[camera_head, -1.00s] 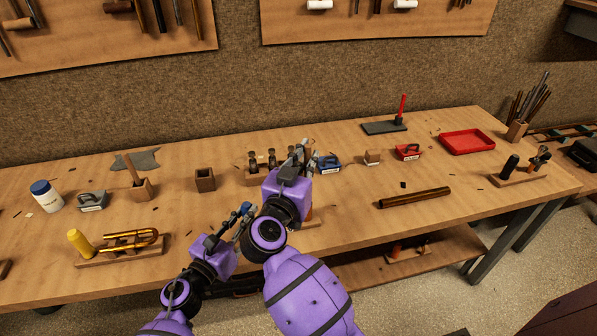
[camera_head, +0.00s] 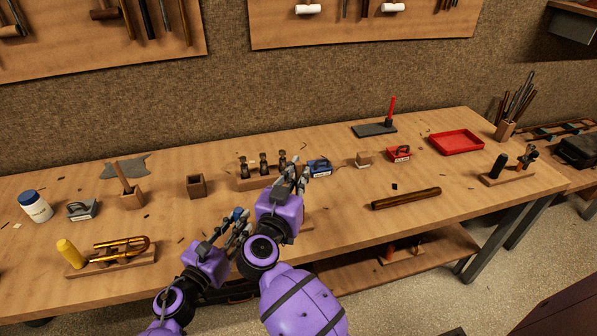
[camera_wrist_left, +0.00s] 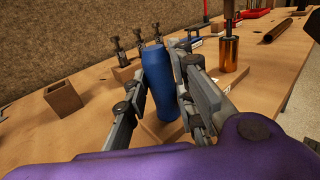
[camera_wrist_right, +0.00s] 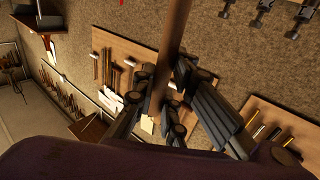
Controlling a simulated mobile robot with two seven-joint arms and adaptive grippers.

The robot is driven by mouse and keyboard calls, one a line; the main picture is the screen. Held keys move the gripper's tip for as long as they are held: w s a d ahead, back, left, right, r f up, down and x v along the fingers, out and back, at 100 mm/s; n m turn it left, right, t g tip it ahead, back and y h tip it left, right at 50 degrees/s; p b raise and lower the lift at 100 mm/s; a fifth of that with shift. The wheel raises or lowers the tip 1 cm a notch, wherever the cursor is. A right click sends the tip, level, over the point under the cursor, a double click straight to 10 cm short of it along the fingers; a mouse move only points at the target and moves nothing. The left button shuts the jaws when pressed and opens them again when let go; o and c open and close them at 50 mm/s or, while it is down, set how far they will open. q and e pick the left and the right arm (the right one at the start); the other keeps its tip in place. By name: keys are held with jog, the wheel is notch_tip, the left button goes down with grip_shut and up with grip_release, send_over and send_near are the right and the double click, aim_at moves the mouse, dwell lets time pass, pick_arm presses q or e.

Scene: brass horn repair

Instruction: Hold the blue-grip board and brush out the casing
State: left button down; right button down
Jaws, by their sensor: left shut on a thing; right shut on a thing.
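The blue grip (camera_wrist_left: 160,78) stands upright between the fingers of my left gripper (camera_wrist_left: 165,95), which is shut on it. The grip also shows in the head view (camera_head: 237,214). The brass casing (camera_wrist_left: 229,58) stands upright to its right on the board, whose edge shows in the head view (camera_head: 304,226). A brown shaft (camera_wrist_left: 229,10) stands over the casing and meets its top; how far it goes in is hidden. My right gripper (camera_head: 290,178) is shut on a brown wooden handle (camera_wrist_right: 170,50). The brush's bristles are not visible.
Behind my grippers stands a wooden block with several valves (camera_head: 263,165). A small wooden box (camera_head: 196,186), a blue-handled tool (camera_head: 319,167) and a dark brown tube (camera_head: 405,199) lie around. A horn slide (camera_head: 122,247) rests at left. The front right of the bench is clear.

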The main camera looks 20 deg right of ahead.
aim_at(299, 163)
jog(key=shift+f, duration=0.3)
dwell(0.4)
jog(key=shift+r, duration=2.55)
jog(key=shift+r, duration=2.5)
pick_arm(q)
jog(key=c, duration=1.4)
grip_release()
jog(key=shift+a, duration=0.1)
jog(key=v, duration=1.2)
